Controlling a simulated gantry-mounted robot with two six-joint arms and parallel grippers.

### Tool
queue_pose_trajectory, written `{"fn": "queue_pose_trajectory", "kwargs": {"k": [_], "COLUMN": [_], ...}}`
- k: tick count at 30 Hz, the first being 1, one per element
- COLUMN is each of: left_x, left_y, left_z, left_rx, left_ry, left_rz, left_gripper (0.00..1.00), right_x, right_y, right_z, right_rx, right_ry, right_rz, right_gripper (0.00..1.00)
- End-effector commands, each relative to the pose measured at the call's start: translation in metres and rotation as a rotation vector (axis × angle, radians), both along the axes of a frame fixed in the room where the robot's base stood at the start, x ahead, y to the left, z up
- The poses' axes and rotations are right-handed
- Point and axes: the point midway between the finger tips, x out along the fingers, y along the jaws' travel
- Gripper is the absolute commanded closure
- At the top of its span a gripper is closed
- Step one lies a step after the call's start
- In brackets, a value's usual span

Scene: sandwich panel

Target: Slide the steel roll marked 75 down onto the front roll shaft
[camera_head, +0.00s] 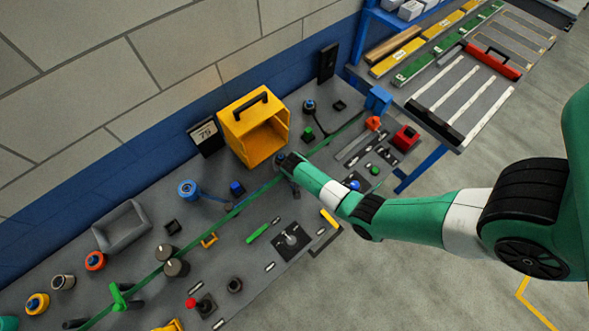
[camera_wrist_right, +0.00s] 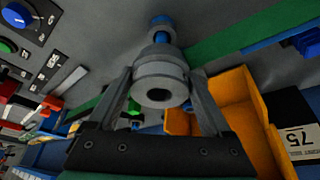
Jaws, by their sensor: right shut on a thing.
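The grey steel roll (camera_wrist_right: 158,72) is between the two fingers of my right gripper (camera_wrist_right: 160,82), which is shut on it in the right wrist view. Its near end shows a dark hole. A blue post (camera_wrist_right: 161,30) shows just beyond the roll, nearly in line with it. I cannot tell whether the roll touches or surrounds that post. No number is readable on the roll. In the head view my right gripper (camera_head: 288,164) is low over the bench by the green strip, and the roll is too small to make out. My left gripper is not in view.
A yellow open box (camera_head: 254,118) stands close to my right gripper. A card marked 75 (camera_head: 206,134) leans behind it. A blue-topped spool (camera_head: 188,189) is to the left. A green strip (camera_head: 232,213) runs along the bench (camera_head: 208,260). Several knobs and small fittings surround it.

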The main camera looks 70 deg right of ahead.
Motion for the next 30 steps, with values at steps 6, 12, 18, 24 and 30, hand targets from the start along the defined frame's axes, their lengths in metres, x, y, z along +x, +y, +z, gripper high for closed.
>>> {"fn": "queue_pose_trajectory", "kwargs": {"k": [6, 12, 18, 24, 30], "left_x": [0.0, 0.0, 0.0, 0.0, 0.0], "left_y": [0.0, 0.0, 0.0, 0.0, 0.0], "left_z": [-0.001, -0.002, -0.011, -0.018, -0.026], "left_rx": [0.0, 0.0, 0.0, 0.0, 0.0], "left_ry": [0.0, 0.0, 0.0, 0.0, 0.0], "left_rz": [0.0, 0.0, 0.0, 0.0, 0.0], "left_gripper": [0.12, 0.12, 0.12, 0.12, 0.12], "right_x": [0.001, 0.001, 0.001, 0.001, 0.0], "right_y": [0.0, 0.0, 0.0, 0.0, 0.0], "right_z": [-0.001, -0.003, -0.015, -0.026, -0.038], "right_rx": [-0.002, -0.001, -0.002, -0.001, -0.001], "right_ry": [-0.002, -0.001, -0.002, -0.001, 0.0], "right_rz": [0.0, 0.0, 0.0, 0.001, 0.0], "right_gripper": [0.96, 0.96, 0.96, 0.96, 0.96]}}
